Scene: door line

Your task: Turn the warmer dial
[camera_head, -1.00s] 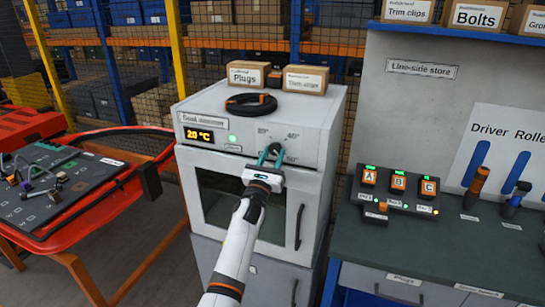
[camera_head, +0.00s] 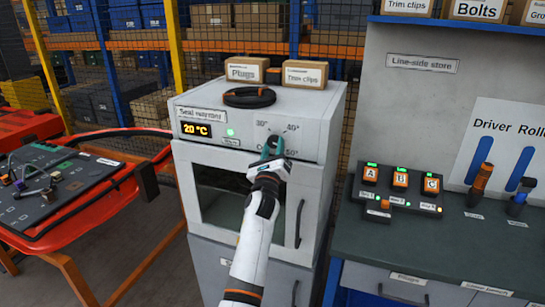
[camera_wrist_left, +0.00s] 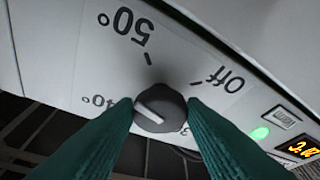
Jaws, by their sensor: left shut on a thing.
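The seal warmer (camera_head: 205,108) is a white and grey cabinet with a dark door window. Its orange display (camera_head: 196,129) reads 20 °C, and a green light glows beside it. My left gripper (camera_head: 271,147) has its teal fingers at the dial on the front panel. In the left wrist view, the dark round dial (camera_wrist_left: 160,110) sits between the two fingertips, which are shut on its sides. A white line on the dial slants towards the 40° side. The 50° and Off marks show clearly; another mark is partly hidden behind a finger. My right gripper is not in view.
Boxes labelled Plugs (camera_head: 246,70) and Trim clips (camera_head: 305,74) and a black coil (camera_head: 249,97) lie on top of the warmer. A red cart (camera_head: 110,220) stands left. A workbench (camera_head: 445,245) with a button box (camera_head: 398,198) stands right.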

